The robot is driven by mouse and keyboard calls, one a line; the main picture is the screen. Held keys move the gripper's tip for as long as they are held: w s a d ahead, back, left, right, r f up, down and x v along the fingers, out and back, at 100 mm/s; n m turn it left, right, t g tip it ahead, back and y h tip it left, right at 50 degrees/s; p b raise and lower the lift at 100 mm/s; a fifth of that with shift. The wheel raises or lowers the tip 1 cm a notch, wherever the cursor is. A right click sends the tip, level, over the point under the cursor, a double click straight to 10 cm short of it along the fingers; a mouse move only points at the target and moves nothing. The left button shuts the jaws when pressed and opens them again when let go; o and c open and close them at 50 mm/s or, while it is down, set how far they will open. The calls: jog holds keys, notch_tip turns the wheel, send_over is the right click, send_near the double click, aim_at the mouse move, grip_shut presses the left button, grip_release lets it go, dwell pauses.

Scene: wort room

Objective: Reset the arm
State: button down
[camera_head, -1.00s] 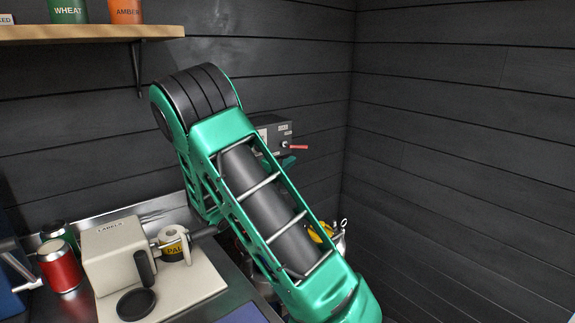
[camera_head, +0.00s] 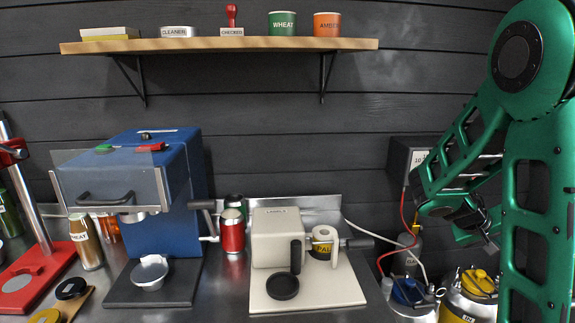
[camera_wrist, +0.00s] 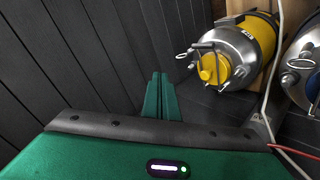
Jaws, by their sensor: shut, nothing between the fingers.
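My green arm (camera_head: 540,140) fills the right side of the head view, bent, with its lower part folded back toward the wall. My gripper (camera_head: 488,243) hangs at the end of it, above the yellow-topped keg (camera_head: 478,285). In the wrist view my gripper (camera_wrist: 160,82) has its two green fingers together, with nothing between them. There the yellow keg (camera_wrist: 240,50) lies ahead and to the right, apart from the fingers.
A blue-capped keg (camera_head: 408,292) stands beside the yellow one, near a grey wall box (camera_head: 408,160) with red and white lines. The steel counter carries a label machine (camera_head: 278,238), a red can (camera_head: 232,232) and a blue machine (camera_head: 150,190). A shelf (camera_head: 220,45) hangs above.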

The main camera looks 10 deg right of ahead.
jog(key=s+a+m+y, duration=0.1)
jog(key=s+a+y, duration=0.9)
jog(key=s+a, duration=1)
jog(key=shift+a+y, duration=0.4)
jog(key=shift+a, duration=0.4)
jog(key=shift+s, duration=0.1)
